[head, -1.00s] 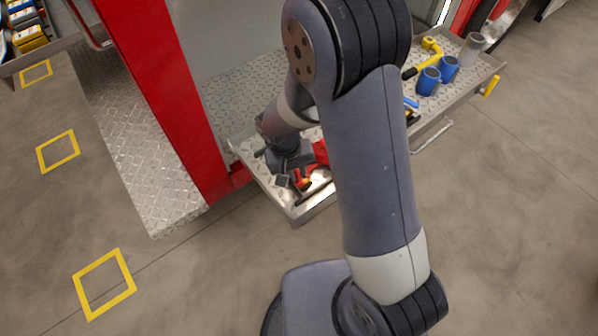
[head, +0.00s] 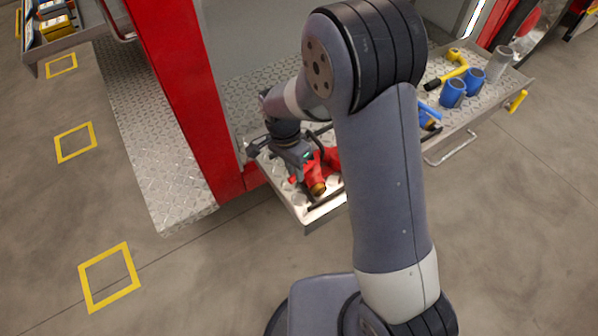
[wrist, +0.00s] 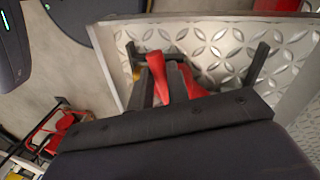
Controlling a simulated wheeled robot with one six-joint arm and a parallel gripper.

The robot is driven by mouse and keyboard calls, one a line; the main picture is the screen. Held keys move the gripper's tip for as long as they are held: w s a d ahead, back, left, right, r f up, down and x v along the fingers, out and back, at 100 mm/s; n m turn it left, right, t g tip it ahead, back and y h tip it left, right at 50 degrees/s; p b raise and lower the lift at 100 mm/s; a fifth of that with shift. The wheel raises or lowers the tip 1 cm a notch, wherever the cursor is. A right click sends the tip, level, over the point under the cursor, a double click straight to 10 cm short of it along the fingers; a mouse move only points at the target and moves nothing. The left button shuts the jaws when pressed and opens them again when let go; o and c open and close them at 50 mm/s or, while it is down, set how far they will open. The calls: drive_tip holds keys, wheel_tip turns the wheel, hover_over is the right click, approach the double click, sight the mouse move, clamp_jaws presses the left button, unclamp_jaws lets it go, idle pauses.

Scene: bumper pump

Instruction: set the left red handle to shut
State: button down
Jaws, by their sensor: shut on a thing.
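A red fitting with a brass-coloured end (head: 318,188) sits at the near left end of the diamond-plate tray, partly behind my arm. In the wrist view, two red pieces show: a left red handle piece (wrist: 158,68) and a second red piece (wrist: 192,84) just right of it. My gripper (head: 298,158) is over the fitting, beside its red part. In the wrist view, the black finger parts of my gripper (wrist: 165,88) stand around the left red piece and appear shut on it. The handle's base and exact angle are hidden.
Blue cups (head: 453,93), a grey cup (head: 499,64) and a yellow-headed tool (head: 448,76) stand farther right on the tray (head: 478,112). A red post (head: 180,95) rises close left of my gripper. The floor in front is clear.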

drive_tip(key=shift+w+a+m, duration=0.2)
drive_tip(key=shift+w+m, duration=0.05)
drive_tip(key=shift+m, duration=0.4)
drive_tip(key=shift+w+a+m, duration=0.15)
drive_tip(key=shift+w+m, duration=0.1)
drive_tip(key=shift+m, duration=0.4)
drive_tip(key=c, duration=1.3)
unclamp_jaws()
drive_tip(key=shift+c, duration=0.2)
drive_tip(key=v, duration=1)
drive_tip(key=shift+w+r+p, duration=0.25)
drive_tip(key=shift+r+p, duration=0.05)
drive_tip(key=shift+r, duration=0.1)
drive_tip(key=shift+d+f, duration=0.15)
drive_tip(key=shift+d, duration=0.05)
drive_tip(key=x, duration=1)
drive_tip(key=shift+s+a+f+b, duration=0.15)
drive_tip(key=shift+s+f+b, duration=0.15)
